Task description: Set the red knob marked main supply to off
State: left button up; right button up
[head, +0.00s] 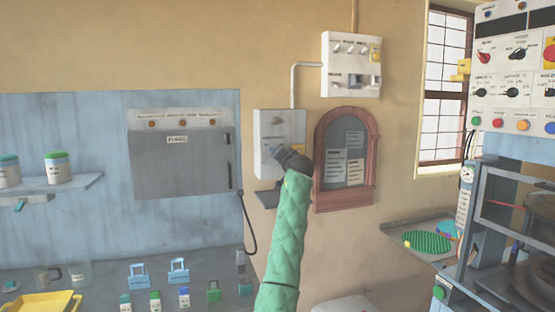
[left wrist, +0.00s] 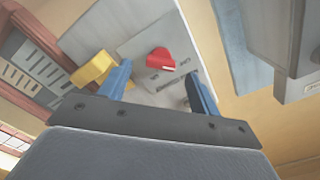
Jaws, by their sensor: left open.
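The red knob (left wrist: 158,57) sits on a light grey plate on the front of a grey wall box (head: 268,128). It has a white mark at its lower right edge in the left wrist view. Lettering beside it is tilted and too small to read surely. My left gripper (left wrist: 158,72) is open, with one blue finger on each side of the knob in that view; I cannot tell whether either touches it. In the head view my dark left gripper (head: 291,160) and green-sleeved arm cover the box's lower front, and the knob is hidden. My right gripper is not in view.
A yellow part (left wrist: 92,69) sticks out beside the left finger. An arched wooden notice board (head: 345,160) is right of the box, a white switch panel (head: 351,85) above it. A grey cabinet (head: 180,165) is to the left. A control panel with other knobs (head: 510,75) stands far right.

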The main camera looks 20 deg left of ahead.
pick_arm(q)
jog(key=v, duration=0.3)
jog(key=shift+s, duration=0.15)
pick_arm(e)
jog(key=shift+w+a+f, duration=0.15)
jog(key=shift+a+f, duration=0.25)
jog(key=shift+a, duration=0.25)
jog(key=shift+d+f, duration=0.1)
pick_arm(q)
jog(key=shift+f, duration=0.1)
